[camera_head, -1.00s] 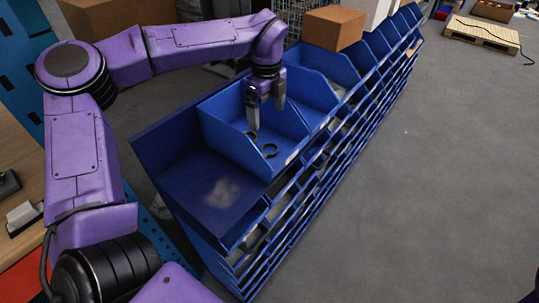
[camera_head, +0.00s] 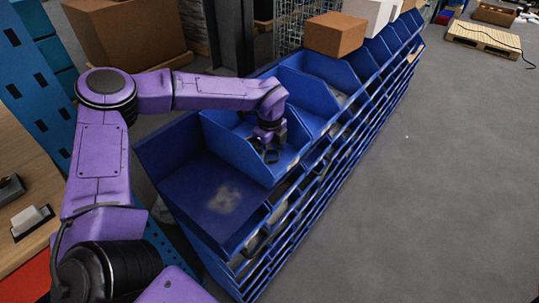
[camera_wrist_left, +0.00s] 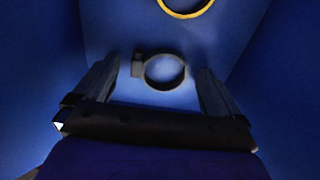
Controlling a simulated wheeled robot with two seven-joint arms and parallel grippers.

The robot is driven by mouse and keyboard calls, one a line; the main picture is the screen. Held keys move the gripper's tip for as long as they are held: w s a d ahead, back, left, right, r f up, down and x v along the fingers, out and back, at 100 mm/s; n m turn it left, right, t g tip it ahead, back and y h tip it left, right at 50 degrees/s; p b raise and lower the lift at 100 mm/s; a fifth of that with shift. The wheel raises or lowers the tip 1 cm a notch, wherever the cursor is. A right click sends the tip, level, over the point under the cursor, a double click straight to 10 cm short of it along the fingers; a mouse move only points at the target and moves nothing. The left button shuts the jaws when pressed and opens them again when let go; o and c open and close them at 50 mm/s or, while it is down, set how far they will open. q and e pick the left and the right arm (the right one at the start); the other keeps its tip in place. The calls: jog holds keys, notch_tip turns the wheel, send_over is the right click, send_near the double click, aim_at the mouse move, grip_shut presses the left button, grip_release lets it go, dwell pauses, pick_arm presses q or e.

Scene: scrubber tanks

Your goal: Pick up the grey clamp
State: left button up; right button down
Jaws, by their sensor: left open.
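The grey clamp (camera_wrist_left: 164,71), a dark ring with a small lug on its left, lies on the floor of a blue bin in the left wrist view. My left gripper (camera_wrist_left: 158,76) is open, with one finger on each side of the clamp and gaps to both. In the head view my left gripper (camera_head: 264,149) reaches down into the blue bin (camera_head: 232,150). A dark ring (camera_head: 271,157) shows beside its fingers; I cannot tell there whether it is the grey clamp. My right gripper is not in view.
A yellow ring (camera_wrist_left: 186,9) lies beyond the clamp in the same bin. Bin walls rise close on both sides. More blue bins (camera_head: 308,98) run along the rack, and a cardboard box (camera_head: 335,35) sits above them. Grey floor (camera_head: 430,170) to the right is clear.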

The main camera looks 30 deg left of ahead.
pick_arm(q)
jog(key=c, duration=1.1)
jog(key=shift+r, duration=0.1)
